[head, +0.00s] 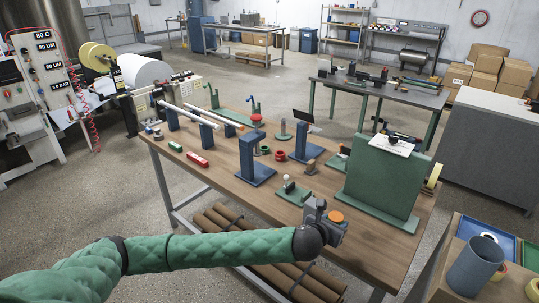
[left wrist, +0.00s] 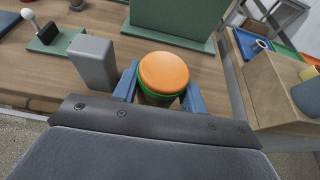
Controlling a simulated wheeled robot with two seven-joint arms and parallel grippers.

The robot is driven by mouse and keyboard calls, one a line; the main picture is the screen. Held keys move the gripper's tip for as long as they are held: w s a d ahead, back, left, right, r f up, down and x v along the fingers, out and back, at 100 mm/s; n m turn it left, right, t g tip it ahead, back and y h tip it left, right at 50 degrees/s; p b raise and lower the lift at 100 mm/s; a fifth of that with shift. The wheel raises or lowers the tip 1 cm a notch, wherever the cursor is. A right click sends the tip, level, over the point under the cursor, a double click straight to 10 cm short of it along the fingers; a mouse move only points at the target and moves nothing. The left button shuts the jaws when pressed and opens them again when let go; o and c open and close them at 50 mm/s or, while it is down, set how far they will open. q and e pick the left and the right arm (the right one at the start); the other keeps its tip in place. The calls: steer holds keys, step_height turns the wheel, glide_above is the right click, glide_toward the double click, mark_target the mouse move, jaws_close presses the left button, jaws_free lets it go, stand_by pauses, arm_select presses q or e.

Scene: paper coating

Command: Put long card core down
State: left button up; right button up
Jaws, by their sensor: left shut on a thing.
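My left gripper (head: 331,222) is over the front edge of the wooden workbench (head: 225,176). In the left wrist view its two blue fingers (left wrist: 160,88) are shut on a round thing (left wrist: 165,72) with an orange top and a green band. Its lower part is hidden, so I cannot tell its length. The orange top (head: 336,216) also shows in the head view. Several long brown card tubes (head: 222,222) lie on the shelf under the bench. Long pale tubes (head: 187,116) rest across blue stands at the bench's far left. My right gripper is not in view.
A green upright panel (head: 381,183) stands just beyond my left gripper. A small green base with a white-knobbed post (head: 291,188) and a blue stand (head: 249,160) are to its left. A grey-blue cup (head: 475,265) stands at the lower right.

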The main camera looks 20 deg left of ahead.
arm_select(q)
steer(key=shift+w+r, duration=0.1)
steer(key=shift+r, duration=0.05)
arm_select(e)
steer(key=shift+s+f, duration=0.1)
arm_select(q)
steer(key=shift+w+d, duration=0.1)
steer(key=shift+w+d+f+p, duration=0.2)
steer(key=shift+w+p, duration=0.05)
steer(key=shift+p, duration=0.05)
steer(key=p+x, duration=0.1)
steer(key=x, duration=0.3)
steer(key=s+d+f+p+x, duration=0.1)
steer(key=p+x, duration=0.1)
steer(key=x, duration=0.2)
steer(key=f+p+x, duration=0.1)
steer(key=x, duration=0.3)
steer(key=shift+d, duration=0.4)
step_height(320, 180, down, 3)
steer(key=shift+s+f+p, duration=0.1)
steer(key=shift+p, duration=1.15)
steer(key=shift+f, duration=0.45)
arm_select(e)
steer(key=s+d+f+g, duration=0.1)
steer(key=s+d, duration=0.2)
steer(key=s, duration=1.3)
